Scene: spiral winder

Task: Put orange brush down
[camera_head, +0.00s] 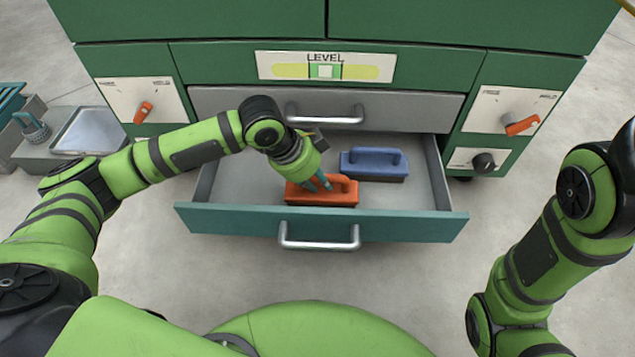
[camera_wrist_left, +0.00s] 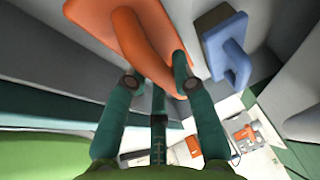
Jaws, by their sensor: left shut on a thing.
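The orange brush (camera_head: 322,193) is in the open drawer, near its front wall, with its handle up. It also shows in the left wrist view (camera_wrist_left: 110,30). My left gripper (camera_head: 322,182) reaches down into the drawer and is shut on the brush's handle; its fingers (camera_wrist_left: 160,85) stand on both sides of the handle in the left wrist view. Whether the brush's underside touches the drawer floor cannot be told. My right gripper is not in view; only part of my right arm shows at the right.
A blue brush (camera_head: 373,164) lies in the drawer (camera_head: 320,222), behind and right of the orange one. A closed grey drawer (camera_head: 400,106) is above. Orange knobs (camera_head: 143,112) sit on the green cabinet. A metal tray (camera_head: 90,130) is at the far left.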

